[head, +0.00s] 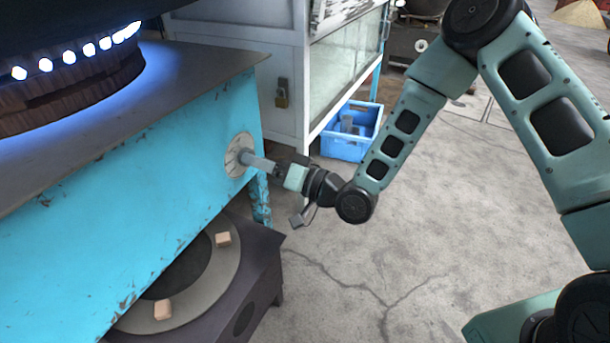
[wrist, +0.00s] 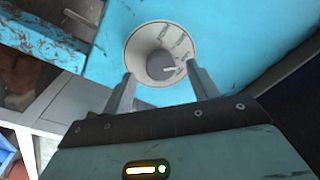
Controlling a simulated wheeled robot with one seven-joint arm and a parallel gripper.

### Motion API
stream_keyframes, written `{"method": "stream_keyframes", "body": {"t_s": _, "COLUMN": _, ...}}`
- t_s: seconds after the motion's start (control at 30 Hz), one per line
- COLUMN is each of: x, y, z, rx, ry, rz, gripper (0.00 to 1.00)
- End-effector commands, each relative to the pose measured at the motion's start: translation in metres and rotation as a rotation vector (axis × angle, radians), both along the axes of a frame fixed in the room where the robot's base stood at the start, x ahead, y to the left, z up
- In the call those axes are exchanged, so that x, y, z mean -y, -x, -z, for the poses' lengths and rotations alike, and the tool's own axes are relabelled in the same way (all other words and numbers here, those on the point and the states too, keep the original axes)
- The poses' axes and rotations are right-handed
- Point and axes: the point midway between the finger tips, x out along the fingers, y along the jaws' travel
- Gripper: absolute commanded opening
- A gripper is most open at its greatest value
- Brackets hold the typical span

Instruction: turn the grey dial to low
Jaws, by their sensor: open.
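The grey dial (wrist: 163,64) sits at the middle of a round pale plate (wrist: 133,48) on the blue stove front. A light pointer mark shows on the dial, towards the right in the wrist view. In the head view the plate (head: 236,147) is in sight, while the dial is largely hidden by my fingers. My gripper (wrist: 160,82) is open, with one finger on each side of the dial's lower part. The head view shows my gripper (head: 247,158) reaching the plate from the right. I cannot tell whether the fingers touch the dial.
The blue stove (head: 160,170) has a lit burner (head: 85,75) with bluish flames on top. A dark box with a round grey ring (head: 200,300) stands below it. A blue crate (head: 345,148) and a glass cabinet (head: 340,70) are behind. The floor to the right is mostly clear.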

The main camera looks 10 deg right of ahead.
Motion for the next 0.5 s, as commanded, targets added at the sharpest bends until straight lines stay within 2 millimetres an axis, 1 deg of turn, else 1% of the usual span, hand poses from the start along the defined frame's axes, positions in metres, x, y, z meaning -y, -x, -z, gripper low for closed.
{"method": "stream_keyframes", "body": {"t_s": 0.3, "x": 0.058, "y": 0.044, "z": 0.004, "rx": -0.007, "ry": -0.001, "rz": 0.002, "gripper": 0.59}}
{"method": "stream_keyframes", "body": {"t_s": 0.5, "x": 0.094, "y": 0.070, "z": 0.009, "rx": -0.007, "ry": 0.000, "rz": 0.003, "gripper": 0.59}}
